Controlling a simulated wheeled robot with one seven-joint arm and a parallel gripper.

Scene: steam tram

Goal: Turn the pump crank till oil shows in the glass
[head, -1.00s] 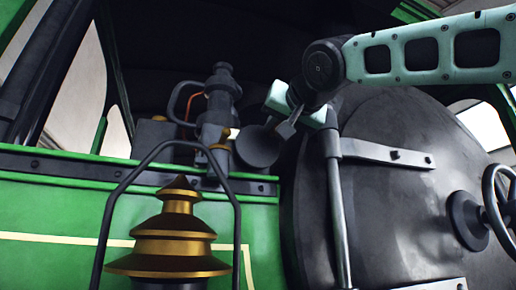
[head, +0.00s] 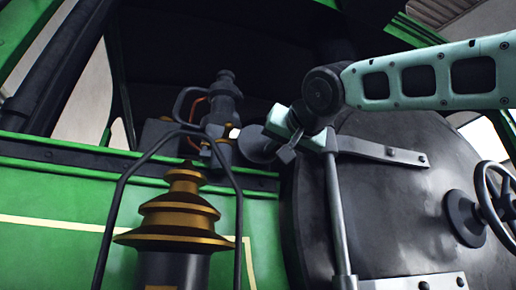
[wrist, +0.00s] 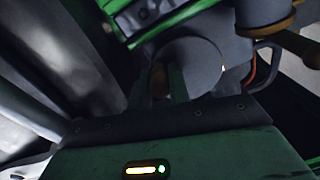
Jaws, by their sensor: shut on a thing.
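The lubricator pump (head: 225,108) is a dark upright body with a handle loop and copper pipe, on the green locomotive's ledge. A dark round crank disc (head: 257,146) sits at its right side; the disc also shows in the wrist view (wrist: 198,62). My gripper (head: 279,143) comes from the right, beside the disc. In the wrist view my gripper (wrist: 162,84) is shut on a small brownish crank handle (wrist: 157,78), mostly hidden by the fingers. A small bright spot (head: 234,133) shows between pump and disc; I cannot tell whether it is the glass or whether it holds oil.
A brass-topped lamp (head: 180,215) under a dark wire bail (head: 118,200) stands in front of the pump. A round black smokebox door (head: 390,220) with a handwheel (head: 495,195) is at right. A grey vertical rod (head: 335,210) stands below my gripper.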

